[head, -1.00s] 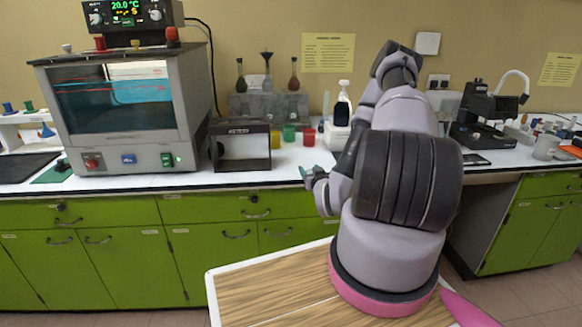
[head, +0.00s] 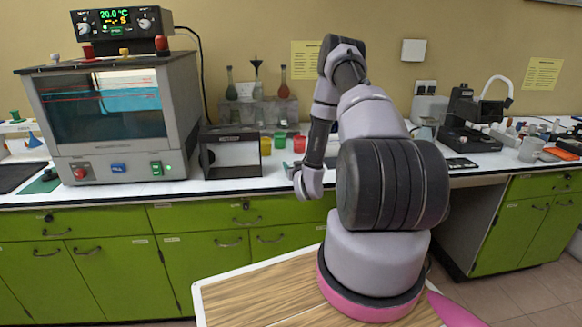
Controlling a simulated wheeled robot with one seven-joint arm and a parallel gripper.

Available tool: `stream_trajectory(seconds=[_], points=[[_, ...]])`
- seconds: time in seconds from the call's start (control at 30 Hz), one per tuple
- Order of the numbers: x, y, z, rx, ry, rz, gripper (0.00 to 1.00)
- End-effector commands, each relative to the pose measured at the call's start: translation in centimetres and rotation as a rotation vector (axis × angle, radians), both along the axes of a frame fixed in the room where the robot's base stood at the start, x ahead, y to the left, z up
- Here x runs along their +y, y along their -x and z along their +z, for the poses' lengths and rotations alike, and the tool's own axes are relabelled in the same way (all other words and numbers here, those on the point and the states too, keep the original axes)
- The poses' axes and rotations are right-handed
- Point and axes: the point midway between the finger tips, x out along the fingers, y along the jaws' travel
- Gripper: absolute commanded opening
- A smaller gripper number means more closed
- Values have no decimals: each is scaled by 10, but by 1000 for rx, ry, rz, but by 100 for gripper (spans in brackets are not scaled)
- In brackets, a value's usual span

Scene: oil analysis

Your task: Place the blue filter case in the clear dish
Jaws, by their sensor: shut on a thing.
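My gripper (head: 292,170) is at the end of my bent arm, low over the front edge of the white counter, right of the small black-framed box. It is small in view and partly hidden by my wrist. It is shut on a small blue-green thing (head: 287,166), which looks like the blue filter case; only a sliver of it shows. I cannot make out the clear dish in this view.
A large glass-fronted bath (head: 115,120) stands at the left, beside the black-framed box (head: 234,153). Coloured cups (head: 280,140) and a rack of flasks (head: 257,100) are behind my gripper. A microscope (head: 466,120) stands right of my arm.

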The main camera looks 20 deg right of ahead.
Motion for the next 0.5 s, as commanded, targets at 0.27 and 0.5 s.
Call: stream_trajectory(seconds=[0.27,0.5], points=[[-4,-24,-14,1,0,1,5],[-4,-23,-15,0,0,1,5]])
